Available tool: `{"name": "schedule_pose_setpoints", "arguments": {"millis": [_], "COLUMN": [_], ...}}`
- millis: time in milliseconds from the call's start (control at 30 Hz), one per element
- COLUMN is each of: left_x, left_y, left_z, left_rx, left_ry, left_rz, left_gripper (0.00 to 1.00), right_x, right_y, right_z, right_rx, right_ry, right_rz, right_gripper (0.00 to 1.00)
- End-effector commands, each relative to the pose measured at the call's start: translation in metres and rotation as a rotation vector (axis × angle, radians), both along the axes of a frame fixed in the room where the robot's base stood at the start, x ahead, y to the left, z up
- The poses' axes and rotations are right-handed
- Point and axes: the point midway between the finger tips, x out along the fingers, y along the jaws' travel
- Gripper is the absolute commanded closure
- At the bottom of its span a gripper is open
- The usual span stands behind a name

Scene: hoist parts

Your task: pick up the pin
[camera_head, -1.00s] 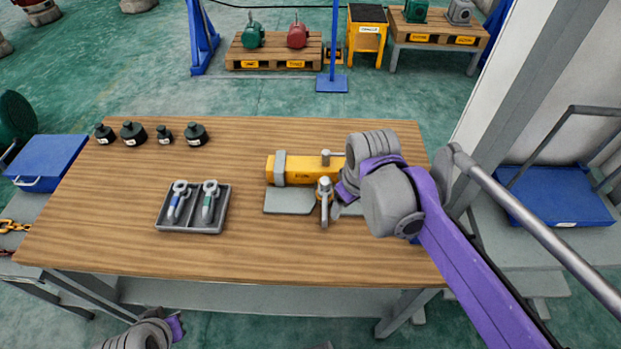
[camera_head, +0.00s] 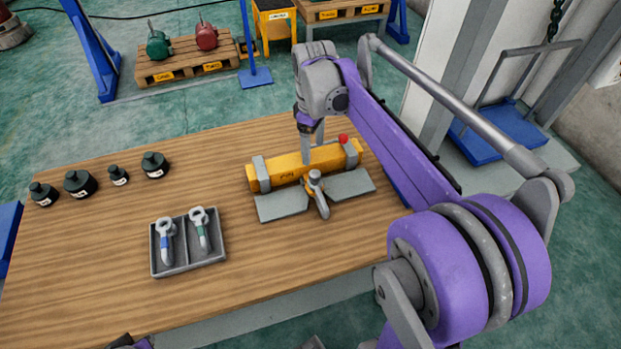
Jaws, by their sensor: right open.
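A grey upright pin (camera_head: 306,153) stands at the far side of the yellow beam (camera_head: 283,172), near its middle. My right gripper (camera_head: 310,133) points down at the pin's upper part from above. It is open, and its own wrist partly hides the fingers, so I cannot tell whether they touch the pin. A second grey pin-like piece with a hook or shackle (camera_head: 315,182) sits at the near side of the beam. Only a small dark and purple piece of my left arm shows at the bottom edge; its gripper is out of sight.
Grey plates (camera_head: 283,205) lie in front of the beam, which has a red knob (camera_head: 343,139) near its right end. A grey tray (camera_head: 218,258) holds two shackle-like parts. Several black weights (camera_head: 80,183) stand at left. The wooden table (camera_head: 90,290) is clear in front.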

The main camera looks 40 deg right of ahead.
Motion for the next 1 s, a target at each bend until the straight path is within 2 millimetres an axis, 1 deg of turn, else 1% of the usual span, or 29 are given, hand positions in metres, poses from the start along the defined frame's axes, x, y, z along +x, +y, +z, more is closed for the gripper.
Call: {"name": "schedule_pose_setpoints", "arguments": {"millis": [33, 133, 200, 367, 600, 667, 800, 967, 1000], "left_x": [-0.001, -0.001, -0.001, -0.001, -0.001, -0.001, -0.001, -0.001, -0.001], "left_y": [0.0, 0.0, 0.0, 0.0, 0.0, 0.0, 0.0, 0.0, 0.0], "left_z": [-0.002, -0.003, -0.004, -0.004, -0.003, -0.003, -0.004, -0.003, -0.003], "left_rx": [0.0, 0.0, 0.0, 0.0, 0.0, 0.0, 0.0, 0.0, 0.0], "left_ry": [0.001, 0.002, 0.003, 0.002, 0.002, 0.002, 0.002, 0.002, 0.002], "left_rz": [0.0, 0.0, 0.0, 0.0, 0.0, 0.0, 0.0, 0.0, 0.0], "left_gripper": [1.0, 1.0, 1.0, 1.0, 1.0, 1.0, 1.0, 1.0, 1.0], "right_x": [0.0, 0.0, -0.001, -0.001, -0.006, -0.006, -0.006, -0.006, -0.006], "right_y": [0.0, 0.0, 0.0, 0.0, -0.001, -0.001, -0.001, -0.001, -0.001], "right_z": [-0.01, -0.026, -0.034, -0.044, -0.078, -0.085, -0.092, -0.091, -0.091], "right_rx": [0.0, 0.0, 0.0, -0.001, -0.001, -0.001, -0.001, -0.001, -0.001], "right_ry": [0.0, 0.0, 0.0, 0.0, 0.0, 0.0, 0.0, 0.0, 0.0], "right_rz": [0.0, 0.0, 0.0, 0.0, 0.0, 0.0, -0.001, -0.001, -0.001], "right_gripper": [0.24, 0.24, 0.24, 0.24, 0.24, 0.24, 0.24, 0.24, 0.28]}}
